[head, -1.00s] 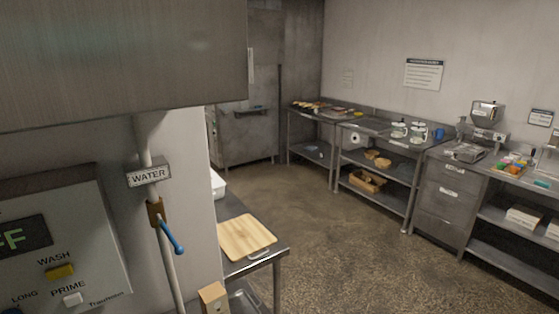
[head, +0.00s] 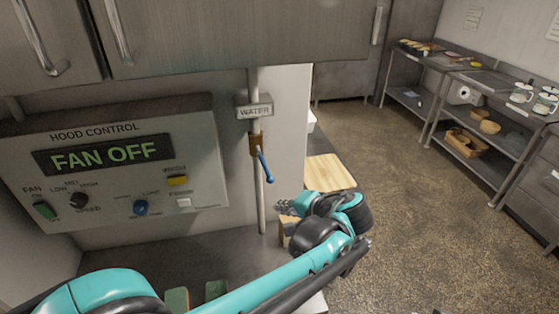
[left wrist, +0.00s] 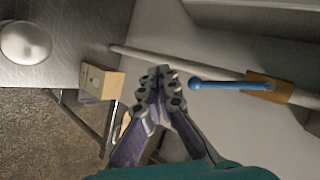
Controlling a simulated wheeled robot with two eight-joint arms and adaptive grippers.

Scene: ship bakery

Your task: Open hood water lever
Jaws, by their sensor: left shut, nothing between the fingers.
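The water lever (head: 265,167) is a blue handle on a brass valve (head: 256,143) in a vertical white pipe, under a sign reading WATER (head: 254,111). The handle slants down and to the right, away from the pipe. My left gripper (head: 285,207) is below and right of the lever in the head view, apart from it. In the left wrist view the left gripper (left wrist: 160,72) is shut and empty, its tips just left of the free end of the blue lever (left wrist: 228,85). The valve body (left wrist: 268,88) also shows there. My right gripper is not in view.
The hood control panel (head: 118,165) reads FAN OFF and is left of the pipe. Cabinets (head: 240,35) hang above. A small wooden box (left wrist: 102,82) is near the gripper. A cutting board (head: 328,173) lies on a side table. The floor (head: 430,230) on the right is clear.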

